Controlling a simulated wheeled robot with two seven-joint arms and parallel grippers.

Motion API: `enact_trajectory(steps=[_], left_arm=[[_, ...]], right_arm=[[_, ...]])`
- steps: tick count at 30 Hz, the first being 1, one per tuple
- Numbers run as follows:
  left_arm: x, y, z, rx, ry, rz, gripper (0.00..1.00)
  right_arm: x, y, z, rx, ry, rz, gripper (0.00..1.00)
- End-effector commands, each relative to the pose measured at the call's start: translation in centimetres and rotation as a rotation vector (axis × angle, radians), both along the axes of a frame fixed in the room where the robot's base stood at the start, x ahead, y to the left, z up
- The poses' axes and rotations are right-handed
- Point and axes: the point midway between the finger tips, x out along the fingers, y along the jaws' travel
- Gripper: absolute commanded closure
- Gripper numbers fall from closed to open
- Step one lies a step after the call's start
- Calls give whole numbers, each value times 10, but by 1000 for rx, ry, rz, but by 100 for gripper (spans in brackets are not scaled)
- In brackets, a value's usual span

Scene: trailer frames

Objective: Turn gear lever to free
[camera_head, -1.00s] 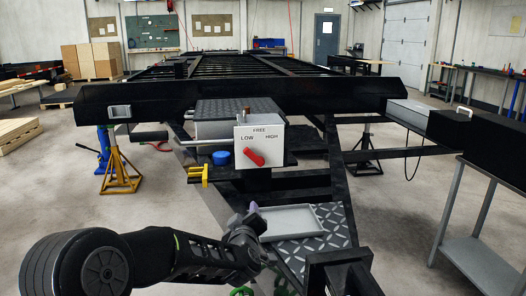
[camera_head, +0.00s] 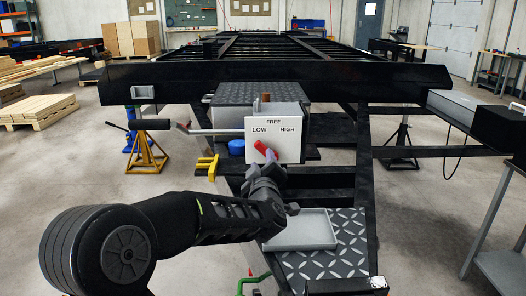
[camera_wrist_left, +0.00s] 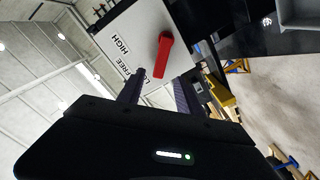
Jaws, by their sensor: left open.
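The red gear lever (camera_head: 263,149) is on the front of a light grey box (camera_head: 291,148) marked LOW, FREE and HIGH. It slants up and left, toward LOW. My left gripper (camera_head: 270,175) is just below and in front of the lever, partly covering the box's lower front. In the left wrist view the gripper (camera_wrist_left: 158,92) is open, with its two fingers pointing at the box. The red lever (camera_wrist_left: 163,56) shows beyond the fingertips, its free end in line with the gap between them. I cannot tell whether they touch. My right gripper is not in view.
A grey tray (camera_head: 302,230) lies on the trailer's diamond plate (camera_head: 330,262). A blue cap (camera_head: 237,147) and a yellow bracket (camera_head: 207,166) are left of the box. The trailer's black crossbeam (camera_head: 180,78) runs behind. Open floor lies to the left.

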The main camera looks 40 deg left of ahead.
Motion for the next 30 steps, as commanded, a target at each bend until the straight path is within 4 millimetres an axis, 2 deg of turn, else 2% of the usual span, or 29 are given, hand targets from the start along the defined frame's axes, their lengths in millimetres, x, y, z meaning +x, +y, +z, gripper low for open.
enact_trajectory(steps=[16, 26, 30], left_arm=[[53, 45, -1, -1, 1, 0, 58], [58, 49, 0, 0, 1, -1, 58], [58, 49, 0, 0, 1, -1, 67]], right_arm=[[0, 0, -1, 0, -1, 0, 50], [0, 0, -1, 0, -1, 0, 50], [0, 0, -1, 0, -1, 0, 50]])
